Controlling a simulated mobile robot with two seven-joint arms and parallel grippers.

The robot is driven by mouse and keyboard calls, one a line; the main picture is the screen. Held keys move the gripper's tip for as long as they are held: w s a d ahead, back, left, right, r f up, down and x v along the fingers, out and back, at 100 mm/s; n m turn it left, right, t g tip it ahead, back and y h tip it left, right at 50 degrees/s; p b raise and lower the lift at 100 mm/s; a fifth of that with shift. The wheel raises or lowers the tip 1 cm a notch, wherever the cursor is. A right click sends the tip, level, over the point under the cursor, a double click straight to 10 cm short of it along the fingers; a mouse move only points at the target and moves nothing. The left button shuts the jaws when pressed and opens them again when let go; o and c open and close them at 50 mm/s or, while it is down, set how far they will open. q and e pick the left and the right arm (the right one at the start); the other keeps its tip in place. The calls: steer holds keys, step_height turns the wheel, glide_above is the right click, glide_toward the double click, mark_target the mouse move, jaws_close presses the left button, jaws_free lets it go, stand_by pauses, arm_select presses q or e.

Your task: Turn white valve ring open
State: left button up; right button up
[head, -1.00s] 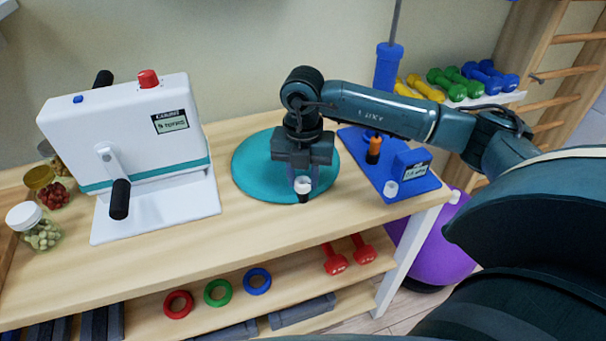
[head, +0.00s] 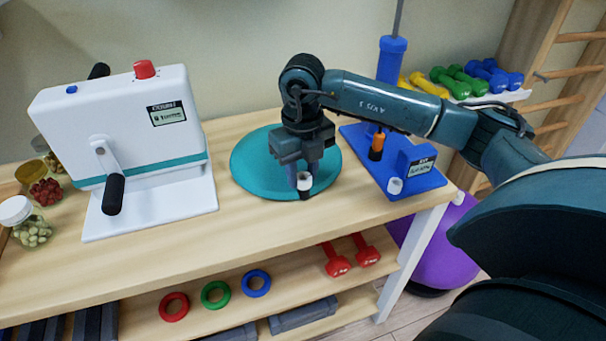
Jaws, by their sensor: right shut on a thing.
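A teal round cushion (head: 252,172) lies flat on the wooden table. At its near right edge is the white valve ring (head: 304,178), with a short black part (head: 304,194) below it. My right gripper (head: 305,176) points down over this edge, with its fingers closed on the white ring. The fingers and the gripper body hide part of the ring and some of the cushion behind it. My left gripper is not in view.
A white crank machine (head: 130,130) and jars (head: 30,222) stand at the left. A blue stand (head: 408,182) with an orange-and-black item (head: 377,145) is close on the right. Dumbbells and coloured rings lie on the lower shelf. The table's front middle is clear.

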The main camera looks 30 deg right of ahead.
steer(key=shift+n+b, duration=0.7)
steer(key=shift+n, duration=1.4)
steer(key=o, duration=0.7)
steer(key=shift+a, duration=0.1)
step_height(320, 180, up, 13)
steer(key=shift+r+p, duration=0.15)
steer(key=shift+p, duration=0.6)
